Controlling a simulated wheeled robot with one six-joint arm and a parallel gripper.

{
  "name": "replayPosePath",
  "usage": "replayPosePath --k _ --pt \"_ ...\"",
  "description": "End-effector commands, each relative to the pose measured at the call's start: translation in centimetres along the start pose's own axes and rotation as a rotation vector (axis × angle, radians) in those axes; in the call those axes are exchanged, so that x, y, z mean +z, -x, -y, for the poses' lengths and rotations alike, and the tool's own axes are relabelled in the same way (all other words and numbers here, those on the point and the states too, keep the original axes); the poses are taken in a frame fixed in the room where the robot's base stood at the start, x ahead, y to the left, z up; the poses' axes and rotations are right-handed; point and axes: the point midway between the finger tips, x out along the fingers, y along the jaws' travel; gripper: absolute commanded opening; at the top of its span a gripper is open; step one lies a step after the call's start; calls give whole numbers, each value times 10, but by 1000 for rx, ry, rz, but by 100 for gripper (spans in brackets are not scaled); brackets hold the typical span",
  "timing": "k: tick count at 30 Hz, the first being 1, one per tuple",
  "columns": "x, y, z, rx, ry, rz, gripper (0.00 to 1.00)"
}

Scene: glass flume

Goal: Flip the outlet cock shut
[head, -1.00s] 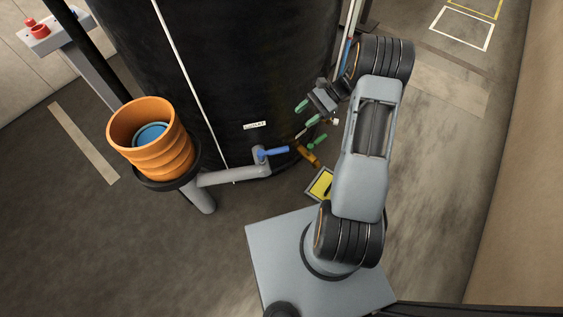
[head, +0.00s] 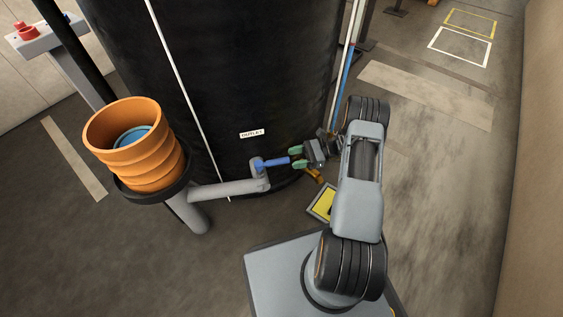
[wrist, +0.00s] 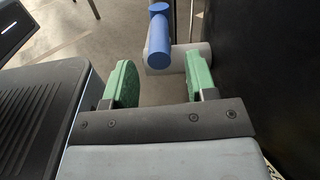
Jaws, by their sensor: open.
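The outlet cock has a blue lever (head: 275,163) on a grey pipe (head: 230,188) at the foot of the black tank, below the OUTLET label (head: 252,133). The lever points right, toward my gripper. My gripper (head: 297,158) is open, and its green fingertips are close to the lever's free end. In the wrist view the blue lever (wrist: 158,40) lies ahead, in line with the gap between the green fingers (wrist: 160,82). The grey pipe (wrist: 178,56) shows behind the lever.
The black tank (head: 220,70) rises right behind the cock. An orange ribbed tub (head: 140,160) stands on the left at the pipe's end. An orange-brown fitting (head: 315,174) and a yellow plate (head: 322,203) are low beside my gripper.

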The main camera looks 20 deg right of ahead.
Motion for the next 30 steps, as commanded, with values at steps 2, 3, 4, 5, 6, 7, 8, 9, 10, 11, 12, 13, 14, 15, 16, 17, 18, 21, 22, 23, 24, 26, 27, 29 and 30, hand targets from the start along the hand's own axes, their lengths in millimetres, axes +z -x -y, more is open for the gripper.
replayPosePath --k 2,3,4,5,6,7,8,9,10,11,12,13,14,15,16,17,18,21,22,23,24,26,27,29,30 --pt "-2 -15 0 3 0 -1 52" --pt "-2 -22 0 4 1 0 52" --pt "-2 -26 0 2 0 0 52" --pt "-2 -30 0 2 1 0 52" --pt "-2 -35 -1 3 0 -1 52" --pt "-2 -39 0 2 0 -1 52" --pt "-1 -42 0 1 1 -1 52" --pt "-1 -46 0 2 1 -1 52" --pt "-1 -48 0 2 0 -1 52" --pt "-1 -50 0 2 0 -1 52" --pt "-1 -53 0 1 0 -1 52" --pt "-1 -54 0 1 0 -1 52" --pt "-1 -55 0 0 0 0 52" --pt "0 -56 0 0 0 -1 52" --pt "0 -57 0 0 1 -1 52" --pt "0 -58 0 0 1 -1 52" --pt "0 -58 0 0 1 -1 52" --pt "0 -58 0 0 1 -1 52" --pt "0 -58 0 0 1 -1 52" --pt "0 -58 0 0 1 -1 52" --pt "0 -58 0 0 1 -1 52" --pt "0 -58 0 0 1 -1 49" --pt "0 -58 0 0 0 -1 45" --pt "0 -58 0 0 1 -1 39" --pt "0 -58 0 0 0 -1 35"
